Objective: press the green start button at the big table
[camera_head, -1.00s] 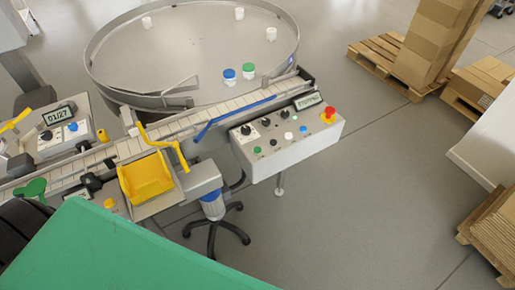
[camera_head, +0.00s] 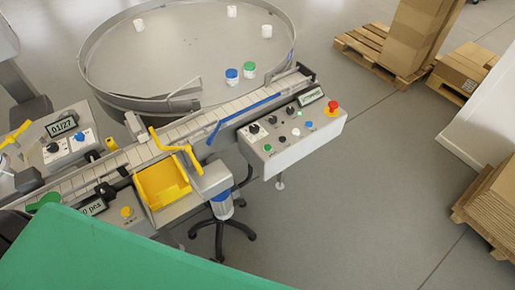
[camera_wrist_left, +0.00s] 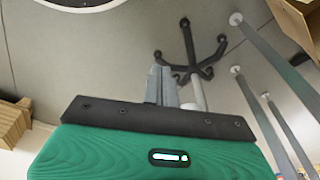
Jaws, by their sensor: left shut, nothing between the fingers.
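The control panel (camera_head: 292,140) is a pale sloped box at the near right edge of the big round table (camera_head: 180,50) in the head view. A small green button (camera_head: 267,147) sits at the panel's front left, with a black button (camera_head: 282,139) and a white button (camera_head: 296,131) to its right. My left gripper (camera_wrist_left: 161,70) shows in the left wrist view with its fingers together and empty, above the floor. It does not show in the head view, and the panel is not recognisable in the wrist view. My right gripper is in neither view.
A red mushroom button (camera_head: 333,107), a blue button (camera_head: 309,124) and black knobs share the panel. A conveyor (camera_head: 215,118) runs behind it, and a yellow bin (camera_head: 162,186) stands left. A wheeled stool (camera_head: 222,207) is below. Floor right of the panel is clear, with pallets (camera_head: 380,55) beyond.

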